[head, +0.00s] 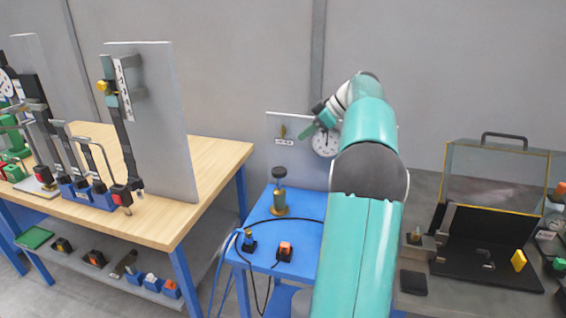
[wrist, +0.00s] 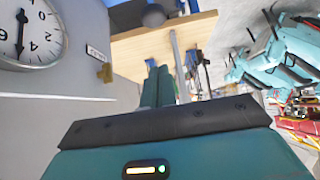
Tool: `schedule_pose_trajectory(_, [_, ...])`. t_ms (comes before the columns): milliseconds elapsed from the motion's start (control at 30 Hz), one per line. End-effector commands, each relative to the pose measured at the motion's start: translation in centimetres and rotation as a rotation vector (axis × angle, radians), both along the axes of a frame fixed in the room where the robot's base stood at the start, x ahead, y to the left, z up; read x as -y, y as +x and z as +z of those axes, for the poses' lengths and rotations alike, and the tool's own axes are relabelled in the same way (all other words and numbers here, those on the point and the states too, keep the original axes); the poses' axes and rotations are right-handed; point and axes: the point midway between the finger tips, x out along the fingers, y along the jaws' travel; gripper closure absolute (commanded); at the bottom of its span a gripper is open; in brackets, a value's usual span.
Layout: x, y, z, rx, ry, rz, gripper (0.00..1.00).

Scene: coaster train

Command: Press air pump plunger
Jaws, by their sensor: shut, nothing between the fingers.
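The air pump (head: 279,204) stands upright on a blue table, with a brass-coloured body. Its plunger has a dark round knob (head: 279,172), raised above the body on a thin rod. My gripper (head: 304,133) is above and to the right of the knob, apart from it, in front of the panel with the gauge. In the wrist view my gripper's teal fingers (wrist: 158,84) are together with nothing between them. A dark round shape at the top of that view looks like the plunger knob (wrist: 153,15), beyond the fingertips.
A round gauge (head: 325,142) is on the grey panel close behind my gripper; it also shows in the wrist view (wrist: 30,32). The blue table (head: 262,219) carries small switches and a black cable. A wooden bench (head: 222,160) stands left, a clear-lidded case (head: 490,180) right.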

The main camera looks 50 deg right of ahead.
Motion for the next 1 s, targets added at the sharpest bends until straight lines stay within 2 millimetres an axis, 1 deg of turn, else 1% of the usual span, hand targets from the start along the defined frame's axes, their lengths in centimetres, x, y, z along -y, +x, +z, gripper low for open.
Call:
schedule_pose_trajectory(33, [0.4, -0.2, 0.0, 0.008, -0.002, 0.004, 1.00])
schedule_pose_trajectory(100, [0.6, -0.2, 0.0, 0.013, -0.003, 0.007, 1.00])
schedule_pose_trajectory(367, [0.5, -0.2, -0.1, 0.010, -0.003, 0.006, 1.00])
schedule_pose_trajectory(467, [0.3, 0.2, -0.4, 0.009, -0.003, 0.006, 1.00])
schedule_pose_trajectory(567, [-0.1, 0.8, -1.2, 0.009, -0.002, 0.007, 1.00])
schedule_pose_trajectory(667, [-0.7, 1.9, -2.4, 0.008, -0.001, 0.008, 1.00])
schedule_pose_trajectory(1000, [-2.9, 6.1, -7.2, 0.008, -0.002, 0.008, 1.00])
